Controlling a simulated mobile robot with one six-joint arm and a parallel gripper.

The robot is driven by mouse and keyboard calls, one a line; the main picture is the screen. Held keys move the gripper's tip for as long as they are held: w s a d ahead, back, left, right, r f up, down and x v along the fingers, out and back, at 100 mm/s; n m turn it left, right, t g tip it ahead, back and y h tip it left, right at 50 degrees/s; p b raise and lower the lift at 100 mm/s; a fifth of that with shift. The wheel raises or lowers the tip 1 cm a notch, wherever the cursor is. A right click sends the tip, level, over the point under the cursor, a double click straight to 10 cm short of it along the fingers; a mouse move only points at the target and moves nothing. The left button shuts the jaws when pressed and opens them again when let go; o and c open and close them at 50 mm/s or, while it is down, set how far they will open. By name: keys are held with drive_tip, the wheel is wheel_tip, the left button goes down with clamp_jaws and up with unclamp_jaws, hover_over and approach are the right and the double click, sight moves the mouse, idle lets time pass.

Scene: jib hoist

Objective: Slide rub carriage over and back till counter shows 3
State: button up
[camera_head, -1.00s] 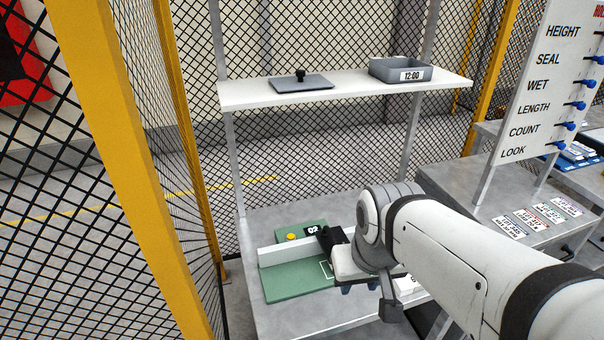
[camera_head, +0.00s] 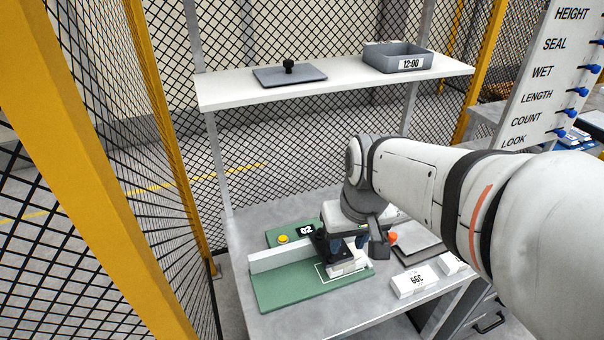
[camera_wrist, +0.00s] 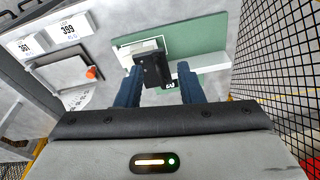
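The green rub board (camera_head: 300,290) lies on the grey bench, with a pale rail (camera_head: 280,258) along it. The black rub carriage (camera_head: 319,244) is at the rail's right end, partly hidden by my gripper. A pale block (camera_head: 347,262) is beside it, at a white outline on the board. The counter (camera_head: 305,230) reads 02, beside a yellow button (camera_head: 283,239). In the wrist view, my gripper (camera_wrist: 160,82) is open, its blue fingers on either side of the black carriage (camera_wrist: 155,68). A gap shows at the right finger; contact at the left is unclear.
White number blocks (camera_head: 415,280) and a grey plate (camera_head: 418,240) with a red-orange knob (camera_head: 393,238) lie right of the board. A shelf (camera_head: 330,90) holding a grey lid and a 12:00 tray spans above. Mesh fencing stands left and behind.

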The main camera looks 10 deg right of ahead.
drive_tip(key=w+d+f+n+g+y+p, duration=0.1)
drive_tip(key=w+f, duration=0.2)
drive_tip(key=w, duration=0.4)
drive_tip(key=w+d+f+n+g+y+p, duration=0.1)
drive_tip(key=w+f+g, duration=0.15)
drive_tip(key=w, duration=0.45)
drive_tip(key=shift+t, duration=0.45)
drive_tip(key=p+x, duration=0.1)
drive_tip(key=x, duration=0.6)
drive_tip(key=shift+s+a+f, duration=0.1)
drive_tip(key=shift+s+f, duration=0.05)
drive_tip(key=shift+f, duration=0.1)
drive_tip(key=shift+c, duration=0.3)
clamp_jaws()
